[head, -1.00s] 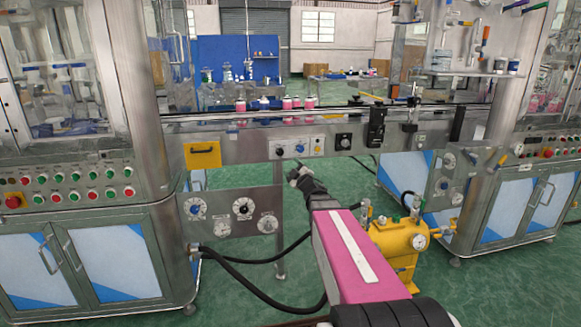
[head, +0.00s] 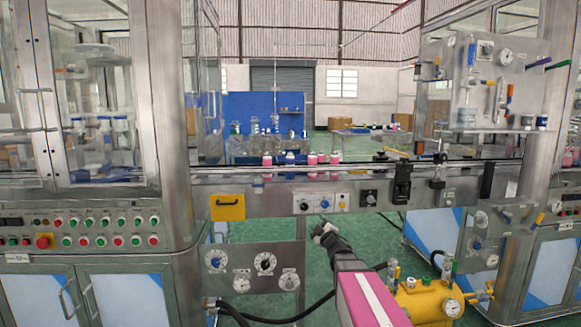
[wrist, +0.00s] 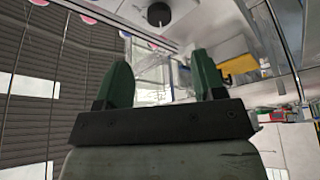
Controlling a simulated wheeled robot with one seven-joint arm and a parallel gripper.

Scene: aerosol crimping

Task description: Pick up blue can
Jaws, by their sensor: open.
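Small pink cans (head: 312,160) with pale tops stand on the conveyor (head: 380,169) in the head view. A small white-and-dark-blue container (head: 541,122) stands on the shelf at the upper right, too small to identify surely. My gripper (head: 322,231) is in front of and below the conveyor's control panel, apart from the cans. In the wrist view my gripper (wrist: 163,82) shows two green fingers spread apart with nothing between them.
Steel machine cabinets stand left (head: 166,130) and right of the conveyor. A yellow tank (head: 430,301) stands low at the right, beside my arm. A dial panel (head: 250,266) is left of my arm. Green floor (head: 372,238) shows under the conveyor.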

